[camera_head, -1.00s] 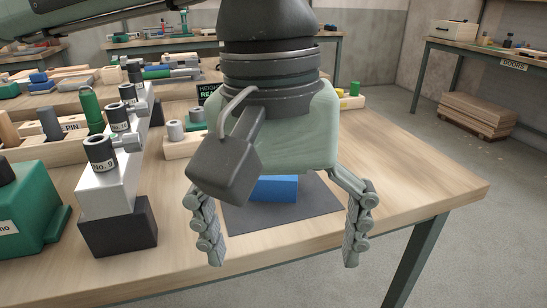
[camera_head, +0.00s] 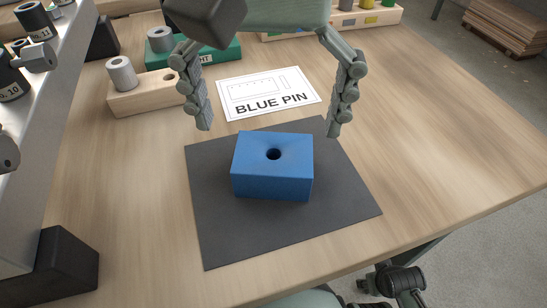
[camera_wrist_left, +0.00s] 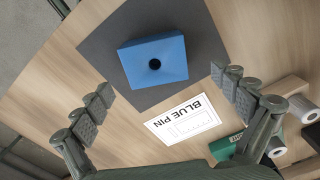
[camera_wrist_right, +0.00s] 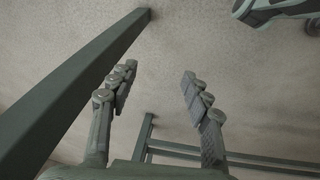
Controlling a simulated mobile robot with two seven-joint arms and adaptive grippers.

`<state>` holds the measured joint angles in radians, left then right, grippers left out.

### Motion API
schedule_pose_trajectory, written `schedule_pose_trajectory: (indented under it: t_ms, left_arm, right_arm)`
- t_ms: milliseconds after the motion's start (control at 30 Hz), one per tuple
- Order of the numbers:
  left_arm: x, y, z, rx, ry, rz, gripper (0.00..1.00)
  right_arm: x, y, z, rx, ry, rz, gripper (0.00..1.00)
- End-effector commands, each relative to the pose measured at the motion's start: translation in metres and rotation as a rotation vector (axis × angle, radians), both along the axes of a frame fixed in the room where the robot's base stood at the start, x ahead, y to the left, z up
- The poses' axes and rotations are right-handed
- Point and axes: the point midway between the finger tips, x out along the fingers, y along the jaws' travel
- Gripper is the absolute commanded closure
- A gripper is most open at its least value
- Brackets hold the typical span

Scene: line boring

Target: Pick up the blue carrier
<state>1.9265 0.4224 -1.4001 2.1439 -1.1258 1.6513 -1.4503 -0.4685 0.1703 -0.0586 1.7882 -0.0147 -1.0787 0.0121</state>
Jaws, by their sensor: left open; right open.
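The blue carrier (camera_head: 272,178) is a block with one round hole in its top. It sits on a dark grey mat (camera_head: 225,235) on the wooden table. It also shows in the left wrist view (camera_wrist_left: 168,68). My left gripper (camera_head: 269,130) is open and empty, its fingers pointing down on the far side of the block, spread wider than it; they do not appear to touch it. In the left wrist view the fingers (camera_wrist_left: 166,97) stand to either side, short of the block. My right gripper (camera_wrist_right: 153,87) is open and empty, over the floor beside the table legs.
A card reading "BLUE PIN" (camera_head: 268,92) lies behind the mat. A wooden block with a grey sleeve (camera_head: 150,96) and a green block (camera_head: 205,52) stand behind left. A metal fixture with black bushings (camera_head: 52,110) is at left. The table's right side is clear.

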Motion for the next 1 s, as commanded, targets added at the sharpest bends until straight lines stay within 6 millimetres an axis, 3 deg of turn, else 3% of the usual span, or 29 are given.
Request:
schedule_pose_trajectory:
  t_ms: [233,500,800,1000]
  left_arm:
    - [-0.003,-0.002,-0.020,0.002,0.000,-0.001,0.03]
    - [-0.007,-0.005,-0.054,-0.001,0.000,0.002,0.03]
    - [-0.007,-0.005,-0.056,-0.001,0.000,0.001,0.03]
    - [-0.007,-0.005,-0.056,-0.001,0.000,0.002,0.26]
  right_arm:
    - [0.007,0.001,0.018,-0.003,-0.016,-0.003,0.51]
    - [0.009,-0.001,0.057,-0.025,-0.035,-0.004,0.51]
    - [0.009,-0.001,0.065,-0.029,-0.036,-0.004,0.51]
    - [0.009,-0.001,0.065,-0.029,-0.036,-0.004,0.51]
